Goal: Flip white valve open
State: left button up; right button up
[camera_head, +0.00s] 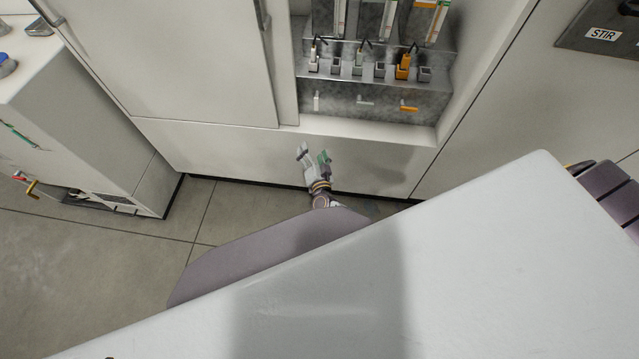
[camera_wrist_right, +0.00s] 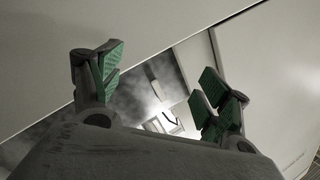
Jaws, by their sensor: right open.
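The white valve (camera_head: 316,101) is a small handle at the left end of a row on the front of a grey metal panel in a cabinet recess. It hangs upright. A grey valve (camera_head: 365,100) and an orange valve (camera_head: 408,106) beside it lie sideways. My right gripper (camera_head: 313,154) is open and empty, below the white valve in the picture and apart from it, in front of the lower cabinet face. Its green-padded fingers are spread in the wrist view (camera_wrist_right: 160,82); I cannot make out the white valve there. My left gripper is not in view.
Above the valves, a metal shelf (camera_head: 345,73) carries several small fittings, with clear tubes (camera_head: 388,20) behind. The recess has a pale lower ledge (camera_head: 365,129). A cabinet door (camera_head: 190,70) stands left of it. A white counter unit (camera_head: 85,130) is at far left.

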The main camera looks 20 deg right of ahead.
jog(key=s+f+n+g+y+p, duration=0.2)
jog(key=s+f+n, duration=0.3)
jog(key=f, duration=0.7)
jog(key=shift+s+a+n+g+y, duration=0.2)
jog(key=shift+s+n+g+y, duration=0.3)
jog(key=shift+s+y, duration=0.5)
